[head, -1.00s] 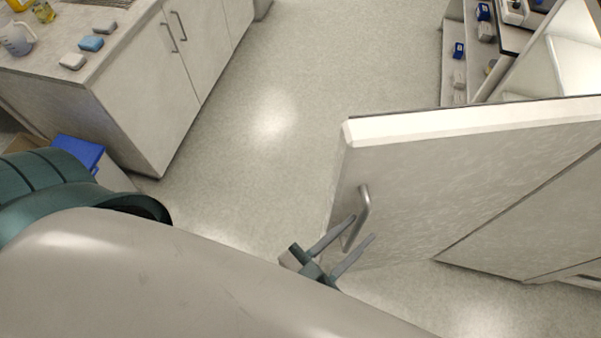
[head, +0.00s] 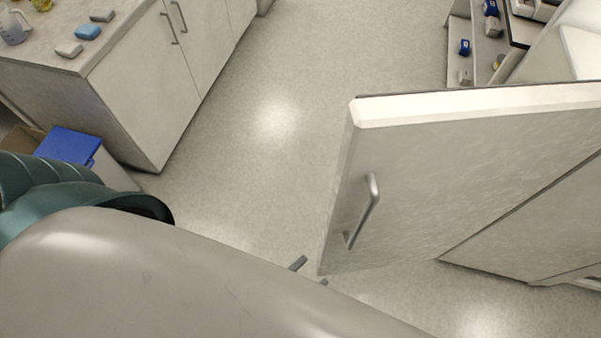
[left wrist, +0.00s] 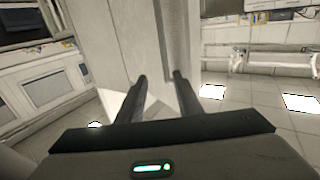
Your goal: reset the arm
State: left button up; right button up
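My left gripper (head: 311,273) shows in the head view only as two fingertips past the edge of my grey arm link. The rest of it is hidden behind that link. In the left wrist view its two dark fingers (left wrist: 160,78) are apart with nothing between them, so it is open. The fingertips are below and to the left of the metal handle (head: 364,211) on an open cabinet door (head: 450,180), clear of the handle. My right gripper is in neither view.
The open door juts out across the right side of the head view. A counter (head: 150,90) with cabinets stands at the upper left, with a blue-lidded bin (head: 68,146) beside it. Shelves (head: 478,60) with small items are at the upper right. The floor (head: 300,80) between them is clear.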

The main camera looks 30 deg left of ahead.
pick_arm(q)
jog(key=shift+s+a, duration=0.1)
jog(key=shift+s, duration=0.1)
dwell(0.5)
jog(key=s+a+f+g+y, duration=0.15)
jog(key=f+g, duration=0.25)
jog(key=f, duration=1.6)
jog(key=s+a+f+g+y, duration=0.1)
jog(key=a+f+g, duration=0.2)
jog(key=f, duration=1.8)
jog(key=s+a+f+g+y, duration=0.1)
jog(key=s+a+f+g, duration=0.2)
jog(key=f, duration=0.5)
jog(key=s+a+f+n+g+y+b, duration=0.1)
jog(key=s+a+f+g+y, duration=0.1)
jog(key=a+f, duration=0.4)
jog(key=s+a+f+n+g+y, duration=0.1)
jog(key=s+a+f+g, duration=0.2)
jog(key=f, duration=0.6)
jog(key=shift+s+a+f+g, duration=0.35)
jog(key=shift+s+a, duration=0.2)
jog(key=shift+a, duration=0.65)
